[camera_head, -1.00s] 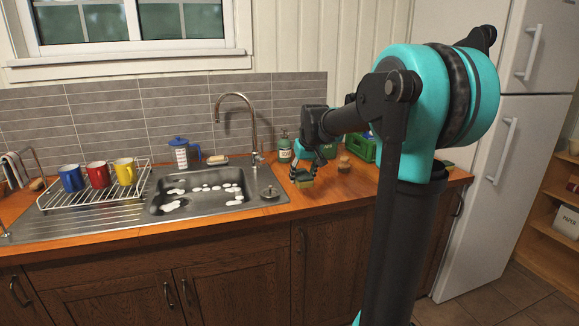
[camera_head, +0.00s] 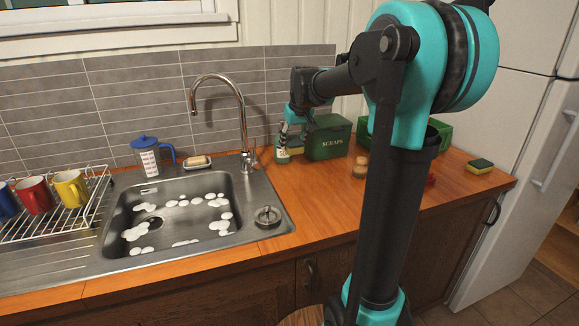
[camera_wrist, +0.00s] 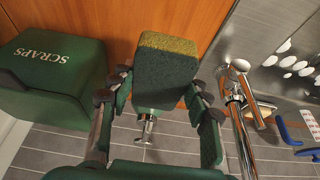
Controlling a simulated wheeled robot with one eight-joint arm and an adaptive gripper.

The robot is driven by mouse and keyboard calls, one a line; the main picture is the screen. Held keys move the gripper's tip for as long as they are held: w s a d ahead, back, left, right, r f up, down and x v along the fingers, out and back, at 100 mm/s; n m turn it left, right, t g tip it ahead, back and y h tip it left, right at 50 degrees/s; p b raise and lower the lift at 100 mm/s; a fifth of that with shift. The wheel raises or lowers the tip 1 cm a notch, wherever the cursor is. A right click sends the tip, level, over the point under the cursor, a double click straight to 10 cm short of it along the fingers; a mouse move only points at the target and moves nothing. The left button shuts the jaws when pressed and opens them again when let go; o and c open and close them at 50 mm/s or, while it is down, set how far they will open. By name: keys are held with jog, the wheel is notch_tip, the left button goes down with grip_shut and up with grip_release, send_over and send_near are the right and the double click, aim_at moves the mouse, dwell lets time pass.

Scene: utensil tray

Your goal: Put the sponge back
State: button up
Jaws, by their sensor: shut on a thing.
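My gripper (camera_wrist: 162,88) is shut on a sponge (camera_wrist: 165,78), a dark green block with a yellow-brown edge, held between both fingers in the wrist view. In the head view my gripper (camera_head: 293,138) is at the back of the counter, right of the tap and left of the green scraps bin (camera_head: 328,140). The held sponge is small and partly hidden there. A green bottle (camera_head: 282,152) stands close to the gripper; its pump (camera_wrist: 146,130) shows beyond the sponge. A second yellow and green sponge (camera_head: 481,166) lies at the counter's right end.
The tap (camera_head: 244,120) rises behind the sink (camera_head: 125,262), left of my gripper. A small dish with a yellowish block (camera_head: 197,162) and a blue-lidded jug (camera_head: 147,158) stand behind the sink. A brown round object (camera_head: 360,167) stands right of the bin.

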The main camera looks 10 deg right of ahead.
aim_at(297, 145)
jog(key=f, duration=0.5)
jog(key=shift+w, duration=0.25)
jog(key=shift+f, duration=2.5)
jog(key=shift+f, duration=0.1)
jog(key=o, duration=1.3)
jog(key=v, duration=1.2)
